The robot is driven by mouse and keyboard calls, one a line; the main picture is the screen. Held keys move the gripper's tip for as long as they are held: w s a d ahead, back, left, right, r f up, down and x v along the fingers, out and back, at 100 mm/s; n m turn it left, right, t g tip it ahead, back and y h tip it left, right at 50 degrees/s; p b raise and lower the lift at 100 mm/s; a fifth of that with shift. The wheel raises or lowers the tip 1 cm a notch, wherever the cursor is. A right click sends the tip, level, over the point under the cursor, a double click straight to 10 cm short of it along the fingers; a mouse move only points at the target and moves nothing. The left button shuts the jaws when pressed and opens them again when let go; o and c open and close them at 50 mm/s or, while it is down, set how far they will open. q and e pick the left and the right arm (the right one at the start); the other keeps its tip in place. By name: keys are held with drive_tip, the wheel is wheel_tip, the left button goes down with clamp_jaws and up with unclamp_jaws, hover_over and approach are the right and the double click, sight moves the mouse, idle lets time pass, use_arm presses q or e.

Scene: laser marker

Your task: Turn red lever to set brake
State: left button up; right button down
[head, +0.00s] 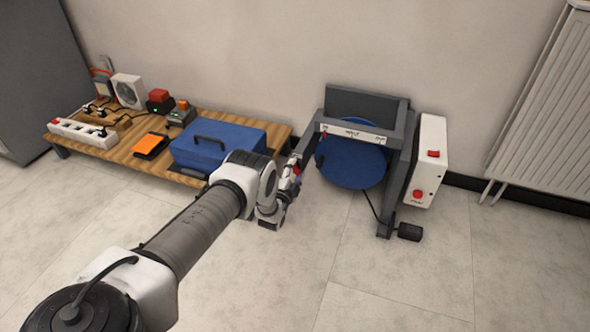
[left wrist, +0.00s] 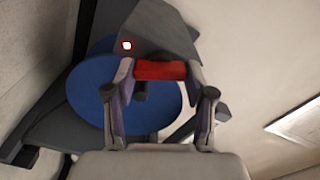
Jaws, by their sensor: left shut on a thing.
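The red lever (left wrist: 160,70) lies crosswise between the two fingertips of my left gripper in the left wrist view. My left gripper (head: 294,172) is shut on it, at the left side of the grey machine frame. In the head view the fingers mostly hide the lever, and only a small bit of red shows there. The laser marker (head: 402,165) is a dark grey frame with a blue round disc (head: 352,168) and a white labelled bar (head: 353,133) across its top. The disc also shows behind the fingers in the left wrist view (left wrist: 87,92). My right gripper is not in view.
A white box (head: 430,150) with red controls is on the machine's right side. A black pedal (head: 409,232) lies on the floor by it. A low wooden table (head: 112,152) at left holds a blue case (head: 215,146) and other items. The front right floor is clear.

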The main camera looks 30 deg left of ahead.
use_arm(q)
drive_tip(key=m, duration=0.5)
drive_tip(key=shift+f+p, duration=0.1)
drive_tip(key=shift+p, duration=0.2)
idle(0.4)
drive_tip(key=o, duration=1.2)
drive_tip(key=shift+c, duration=0.2)
drive_tip(key=shift+s, duration=0.1)
drive_tip(key=v, duration=1.2)
